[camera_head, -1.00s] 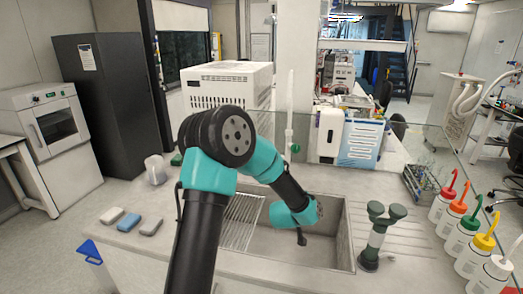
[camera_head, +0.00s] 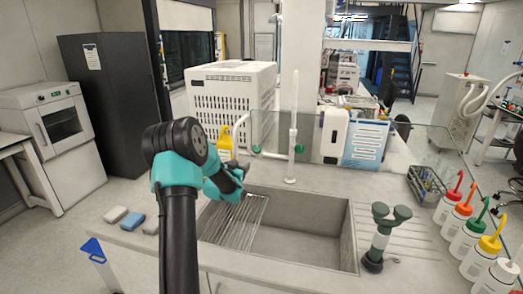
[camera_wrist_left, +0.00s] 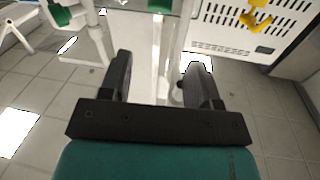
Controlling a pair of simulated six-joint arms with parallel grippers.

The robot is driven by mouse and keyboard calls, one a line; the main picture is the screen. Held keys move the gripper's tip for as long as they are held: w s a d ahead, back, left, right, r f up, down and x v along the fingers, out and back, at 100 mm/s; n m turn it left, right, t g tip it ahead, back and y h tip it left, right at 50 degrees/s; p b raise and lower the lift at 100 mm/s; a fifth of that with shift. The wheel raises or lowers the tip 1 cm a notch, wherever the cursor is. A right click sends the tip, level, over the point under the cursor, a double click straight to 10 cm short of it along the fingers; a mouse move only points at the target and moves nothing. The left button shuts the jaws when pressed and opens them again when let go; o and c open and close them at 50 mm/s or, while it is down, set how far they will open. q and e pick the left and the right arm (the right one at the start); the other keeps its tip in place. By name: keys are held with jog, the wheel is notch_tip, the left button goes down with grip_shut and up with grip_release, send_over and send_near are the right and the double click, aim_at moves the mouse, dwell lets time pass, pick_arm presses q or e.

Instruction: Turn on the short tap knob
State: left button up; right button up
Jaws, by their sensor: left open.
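A tall white tap post (camera_head: 292,140) stands behind the sink. Two green knobs show near it, one to its left (camera_head: 256,149) and one at its right side (camera_head: 299,149). I cannot tell for sure which is the short tap's knob. Green parts also show at the top of the left wrist view, at left (camera_wrist_left: 60,14) and centre (camera_wrist_left: 160,5). My left gripper (camera_head: 241,173) is over the sink's back left edge, left of the post and below the left green knob. In the wrist view its fingers (camera_wrist_left: 159,78) are apart, with nothing gripped. My right gripper is out of view.
A yellow object (camera_head: 225,142) stands behind my gripper. A green-grey fixture (camera_head: 378,240) stands right of the sink, with several wash bottles (camera_head: 471,235) beyond. Sponges (camera_head: 133,221) lie at left.

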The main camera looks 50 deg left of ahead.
aim_at(256, 150)
pick_arm(q)
jog(key=shift+w, duration=0.1)
jog(key=x, duration=1.7)
jog(key=shift+w, duration=0.1)
jog(key=shift+c, duration=0.2)
jog(key=c, duration=0.6)
